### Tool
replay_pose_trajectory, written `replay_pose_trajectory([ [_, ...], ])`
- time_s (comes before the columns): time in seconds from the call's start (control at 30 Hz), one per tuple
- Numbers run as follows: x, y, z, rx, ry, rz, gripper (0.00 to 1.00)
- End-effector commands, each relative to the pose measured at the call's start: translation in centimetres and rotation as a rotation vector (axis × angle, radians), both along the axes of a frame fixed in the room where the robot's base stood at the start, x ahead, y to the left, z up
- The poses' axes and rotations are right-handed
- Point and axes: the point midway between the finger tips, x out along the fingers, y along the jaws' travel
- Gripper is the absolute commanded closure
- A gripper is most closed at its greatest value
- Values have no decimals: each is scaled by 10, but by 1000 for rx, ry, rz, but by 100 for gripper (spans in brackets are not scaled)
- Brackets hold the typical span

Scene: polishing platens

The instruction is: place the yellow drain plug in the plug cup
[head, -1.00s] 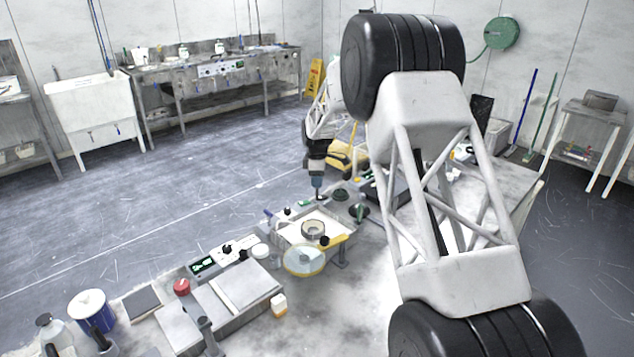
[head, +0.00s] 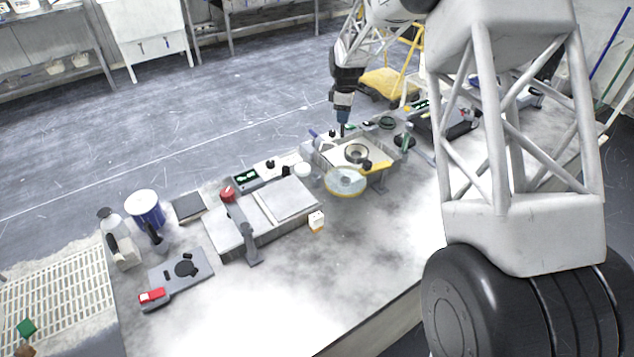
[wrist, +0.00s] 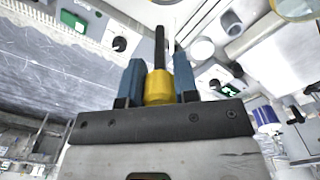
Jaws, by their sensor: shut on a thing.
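The yellow drain plug (wrist: 158,88) is between the two blue fingers of my gripper (wrist: 158,78) in the wrist view. A dark stem (wrist: 160,45) points away from it. In the head view my gripper (head: 342,128) hangs at the back edge of the light square basin (head: 330,152), where the plug cannot be made out. A grey ring (head: 357,153) is inside the basin. A grey round, cup-like part (wrist: 231,22) shows to the right of the fingers in the wrist view. I cannot tell whether it is the plug cup.
A clear disc with a yellow rim (head: 345,181) is at the basin's front. The front bench top (head: 370,250) is clear.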

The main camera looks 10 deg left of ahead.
Motion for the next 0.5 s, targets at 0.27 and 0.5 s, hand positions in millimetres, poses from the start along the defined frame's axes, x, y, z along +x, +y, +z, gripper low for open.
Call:
replay_pose_trajectory([
  [0.27,-83,43,0,0,1,4,95],
  [0.5,-127,59,-1,0,1,1,95],
])
